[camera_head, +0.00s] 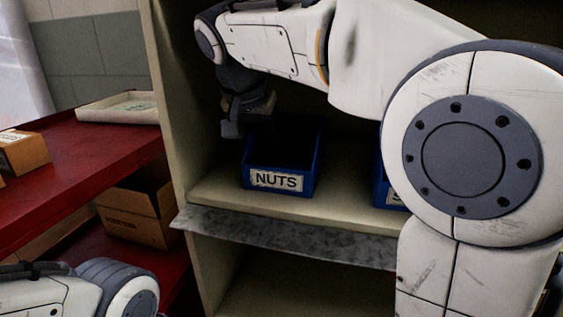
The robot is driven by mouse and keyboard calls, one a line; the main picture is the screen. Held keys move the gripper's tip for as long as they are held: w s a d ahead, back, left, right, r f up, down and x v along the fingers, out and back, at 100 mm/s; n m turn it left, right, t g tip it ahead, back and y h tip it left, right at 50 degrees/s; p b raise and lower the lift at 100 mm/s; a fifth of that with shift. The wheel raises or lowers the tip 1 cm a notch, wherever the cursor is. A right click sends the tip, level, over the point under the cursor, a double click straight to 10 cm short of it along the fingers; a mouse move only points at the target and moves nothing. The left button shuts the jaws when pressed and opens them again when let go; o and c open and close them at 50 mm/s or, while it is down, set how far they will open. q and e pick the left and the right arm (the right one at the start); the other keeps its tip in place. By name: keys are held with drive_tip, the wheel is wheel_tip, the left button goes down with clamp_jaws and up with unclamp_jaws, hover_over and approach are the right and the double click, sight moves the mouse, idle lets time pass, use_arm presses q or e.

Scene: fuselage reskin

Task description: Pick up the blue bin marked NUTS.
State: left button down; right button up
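The blue bin marked NUTS (309,177) stands upright on a cream shelf (343,209), its white label facing me. The inside of the bin is dark, and I cannot tell what it holds. My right gripper (232,128) hangs at the end of my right arm, just above and to the left of the bin's rear left rim. It points down; whether it touches the rim is unclear. Its fingers are dark and small, so I cannot tell whether they are open or shut. My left arm shows at the bottom left, but its gripper is out of view.
A second blue bin (384,187) stands to the right, mostly hidden behind my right arm. The cabinet's left wall (172,110) rises close to my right gripper. A grey metal lip (290,238) runs along the shelf front. A red bench (75,160) with cardboard boxes (140,212) is at left.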

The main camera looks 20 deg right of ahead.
drive_tip(key=shift+w+d+f, duration=0.1)
drive_tip(key=shift+w+f, duration=0.05)
drive_tip(key=shift+f, duration=0.2)
drive_tip(key=shift+r, duration=0.1)
clamp_jaws()
idle(1.1)
